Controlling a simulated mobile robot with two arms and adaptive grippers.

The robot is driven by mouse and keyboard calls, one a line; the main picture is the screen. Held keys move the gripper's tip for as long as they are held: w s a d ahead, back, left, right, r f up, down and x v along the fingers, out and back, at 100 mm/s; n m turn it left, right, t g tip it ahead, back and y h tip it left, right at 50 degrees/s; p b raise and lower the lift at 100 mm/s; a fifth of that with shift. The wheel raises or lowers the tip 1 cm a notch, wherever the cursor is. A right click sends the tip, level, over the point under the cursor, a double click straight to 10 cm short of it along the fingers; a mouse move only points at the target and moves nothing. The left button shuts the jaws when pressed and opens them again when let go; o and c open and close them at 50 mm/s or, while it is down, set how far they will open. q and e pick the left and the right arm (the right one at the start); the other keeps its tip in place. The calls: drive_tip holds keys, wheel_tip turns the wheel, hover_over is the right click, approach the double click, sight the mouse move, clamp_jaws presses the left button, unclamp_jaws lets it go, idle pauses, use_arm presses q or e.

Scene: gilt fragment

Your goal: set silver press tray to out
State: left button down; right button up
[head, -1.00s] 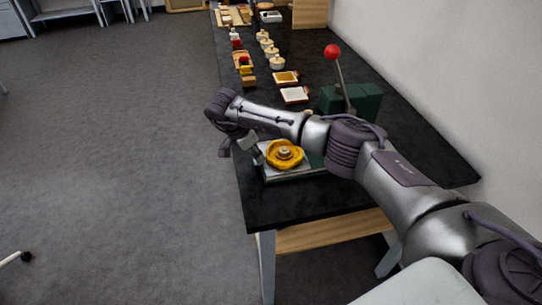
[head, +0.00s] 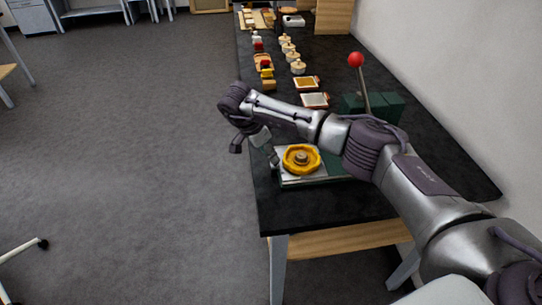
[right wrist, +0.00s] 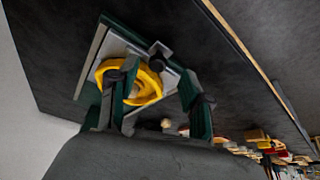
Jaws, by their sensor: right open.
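The silver press tray (head: 285,179) is a flat metal plate at the near left edge of the black bench, beside the green press (head: 388,106) with its red-balled lever. A yellow ring-shaped piece (head: 302,158) with a round centre lies on it. The tray also shows in the right wrist view (right wrist: 97,62), with a dark knob-like part (right wrist: 160,50) at its edge. My right gripper (head: 256,149) is open at the tray's left side, its fingers apart (right wrist: 158,78); contact cannot be told. My right arm hides part of the press. My left gripper is out of view.
The black bench (head: 440,170) runs away along the white wall. Two small framed trays (head: 314,100), several pale lidded pots (head: 298,68) and coloured blocks stand farther back. Open grey floor (head: 150,150) lies left of the bench.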

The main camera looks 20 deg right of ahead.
drive_tip(key=v, duration=0.9)
drive_tip(key=shift+a, duration=0.1)
